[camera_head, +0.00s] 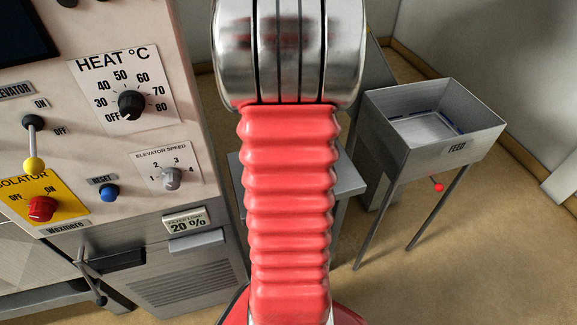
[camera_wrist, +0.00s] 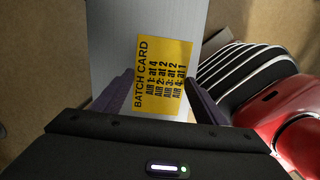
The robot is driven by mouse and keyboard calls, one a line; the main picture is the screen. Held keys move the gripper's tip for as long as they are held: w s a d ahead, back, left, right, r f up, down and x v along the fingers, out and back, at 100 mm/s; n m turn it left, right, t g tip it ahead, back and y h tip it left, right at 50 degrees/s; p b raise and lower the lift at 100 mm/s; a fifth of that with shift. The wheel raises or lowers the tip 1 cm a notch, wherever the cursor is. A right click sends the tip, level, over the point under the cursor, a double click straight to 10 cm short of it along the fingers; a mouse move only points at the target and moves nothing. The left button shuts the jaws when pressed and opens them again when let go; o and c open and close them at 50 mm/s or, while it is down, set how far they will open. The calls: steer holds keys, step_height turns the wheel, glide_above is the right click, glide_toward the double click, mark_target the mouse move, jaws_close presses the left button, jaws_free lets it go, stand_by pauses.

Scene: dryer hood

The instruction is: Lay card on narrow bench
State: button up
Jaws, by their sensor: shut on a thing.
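The yellow batch card (camera_wrist: 163,75), with black print about AIR settings, is between the fingers of my gripper (camera_wrist: 159,82) in the wrist view. My gripper is shut on it. The narrow bench (camera_wrist: 112,40), a pale grey strip, is behind and below the card in that view. I cannot tell whether the card touches the bench top. In the head view a grey bench (camera_head: 349,180) shows beside my red arm, which hides most of it. My gripper and the card do not show in the head view.
A control panel cabinet (camera_head: 200,120) with knobs and levers stands close on the left. A metal FEED bin (camera_head: 432,140) on thin legs stands to the right. Open floor (camera_head: 470,270) lies at the lower right.

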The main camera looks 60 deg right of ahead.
steer(key=shift+s, duration=0.1)
steer(key=shift+f, duration=0.3)
step_height(320, 180, down, 6)
steer(key=shift+r, duration=0.15)
steer(key=shift+f, duration=1.85)
steer(key=shift+f, duration=0.1)
steer(key=o, duration=1.1)
steer(key=shift+c, duration=0.2)
